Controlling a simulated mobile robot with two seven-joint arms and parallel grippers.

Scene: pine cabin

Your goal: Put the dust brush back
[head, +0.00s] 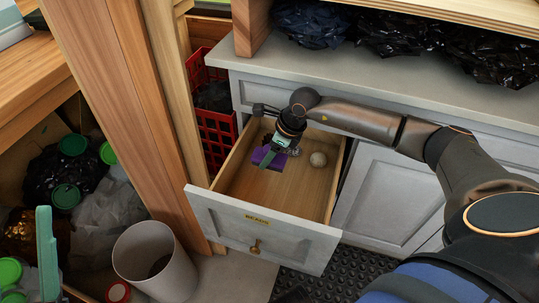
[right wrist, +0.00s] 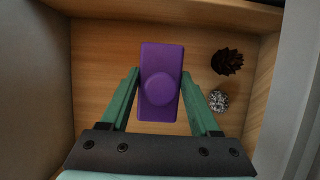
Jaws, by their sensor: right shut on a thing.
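The purple dust brush (head: 263,156), a flat block with a round raised knob, is inside the open drawer (head: 245,228). My right gripper (head: 272,157) reaches down into the drawer and is shut on the brush. In the right wrist view, the brush (right wrist: 161,95) lies between the two green fingers over the wooden drawer floor; I cannot tell whether it touches the floor. A green finger of what appears to be my left gripper (head: 47,250) shows at the lower left, and its jaw opening is hidden.
A red crate (head: 214,128) and a wooden post (head: 125,110) stand left, a bin (head: 155,262) front left.

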